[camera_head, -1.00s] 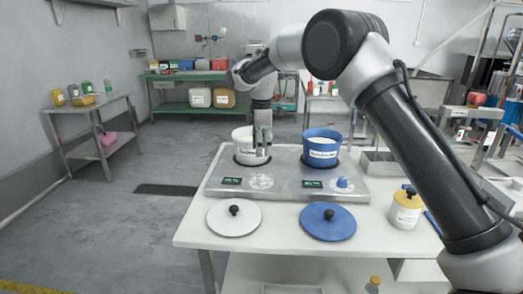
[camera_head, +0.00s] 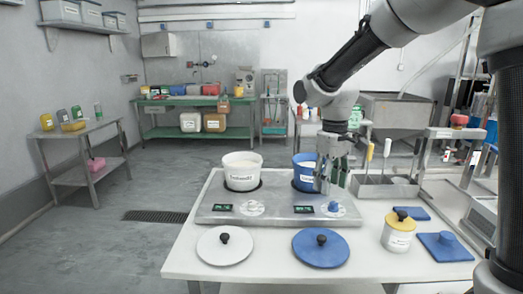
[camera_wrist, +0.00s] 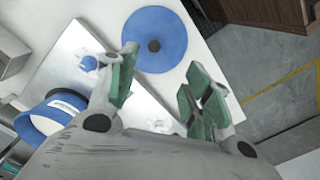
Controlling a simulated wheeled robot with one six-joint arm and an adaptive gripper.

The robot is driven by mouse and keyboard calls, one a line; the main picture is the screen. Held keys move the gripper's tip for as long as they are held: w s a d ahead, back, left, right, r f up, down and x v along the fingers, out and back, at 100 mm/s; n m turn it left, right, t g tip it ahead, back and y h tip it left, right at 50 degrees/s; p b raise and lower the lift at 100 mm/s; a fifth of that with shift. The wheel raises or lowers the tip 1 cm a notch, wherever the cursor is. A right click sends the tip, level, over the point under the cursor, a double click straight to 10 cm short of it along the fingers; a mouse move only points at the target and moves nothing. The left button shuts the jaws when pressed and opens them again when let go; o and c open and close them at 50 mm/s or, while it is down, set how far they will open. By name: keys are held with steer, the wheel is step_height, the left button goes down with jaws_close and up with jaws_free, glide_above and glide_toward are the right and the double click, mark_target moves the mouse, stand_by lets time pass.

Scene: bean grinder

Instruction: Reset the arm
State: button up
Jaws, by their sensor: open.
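My gripper (camera_head: 330,176) is open and empty. In the head view it points down in front of the right side of the blue pot (camera_head: 303,176), hiding part of it. In the wrist view the two green-padded fingers (camera_wrist: 160,95) stand apart with the steel plate and white table between and beyond them. The blue pot (camera_wrist: 28,124) shows there at the lower left, and the blue lid (camera_wrist: 153,20) lies beyond the fingers. The white pot (camera_head: 243,174) stands left of the blue one on the steel two-place cooker (camera_head: 270,207).
On the white table (camera_head: 180,262) lie a white lid (camera_head: 225,246) and a blue lid (camera_head: 321,247). The air above the table's left is free.

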steer(key=s+d+r+m+t, duration=0.2)
steer(key=s+d+r+m, duration=0.1)
steer(key=s+d, duration=0.6)
steer(key=s+d+r+m+t, duration=0.2)
steer(key=s+d+r+m, duration=0.1)
steer(key=s+d, duration=0.6)
steer(key=s+r, duration=0.1)
steer(key=s, duration=0.3)
steer(key=shift+m+t, duration=0.3)
steer(key=shift+t, duration=0.1)
steer(key=shift+a, duration=0.15)
